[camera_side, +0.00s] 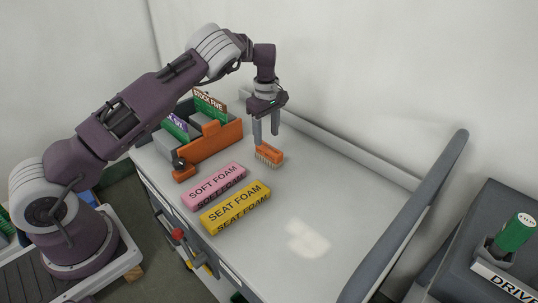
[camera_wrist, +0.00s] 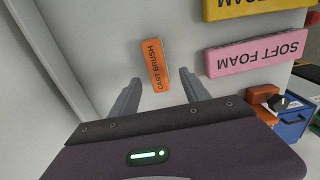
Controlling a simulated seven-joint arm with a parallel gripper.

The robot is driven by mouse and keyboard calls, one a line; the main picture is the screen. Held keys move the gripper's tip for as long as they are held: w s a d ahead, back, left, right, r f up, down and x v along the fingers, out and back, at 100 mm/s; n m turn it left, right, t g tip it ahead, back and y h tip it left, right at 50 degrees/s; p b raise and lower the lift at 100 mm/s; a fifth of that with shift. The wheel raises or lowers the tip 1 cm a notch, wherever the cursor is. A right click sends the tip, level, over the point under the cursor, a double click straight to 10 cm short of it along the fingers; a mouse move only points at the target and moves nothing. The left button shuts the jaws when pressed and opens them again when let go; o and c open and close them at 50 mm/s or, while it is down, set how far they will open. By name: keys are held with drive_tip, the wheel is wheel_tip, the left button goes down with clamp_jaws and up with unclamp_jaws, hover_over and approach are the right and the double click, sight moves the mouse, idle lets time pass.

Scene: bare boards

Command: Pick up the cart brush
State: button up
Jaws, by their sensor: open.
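The cart brush (camera_side: 269,153) is a small orange block with pale bristles, lying on the light cart top. In the wrist view the brush (camera_wrist: 153,66) shows its orange back with the words "CART BRUSH". My gripper (camera_side: 266,142) points down just above and behind the brush in the side view. In the wrist view my gripper's fingers (camera_wrist: 164,88) are apart, one on each side of the brush's near end, with clear gaps. The gripper is open and holds nothing.
A pink "SOFT FOAM" block (camera_side: 214,186) and a yellow "SEAT FOAM" block (camera_side: 235,207) lie nearby on the cart top (camera_side: 345,215). An orange-fronted bin rack (camera_side: 215,142) stands left of the brush. A raised rail (camera_side: 340,152) runs behind. The right part is clear.

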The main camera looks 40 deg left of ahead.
sight(269, 147)
drive_tip(key=f, duration=0.6)
drive_tip(key=shift+w+d+f, duration=0.15)
drive_tip(key=shift+w+d, duration=0.1)
drive_tip(key=shift+w, duration=0.05)
clamp_jaws()
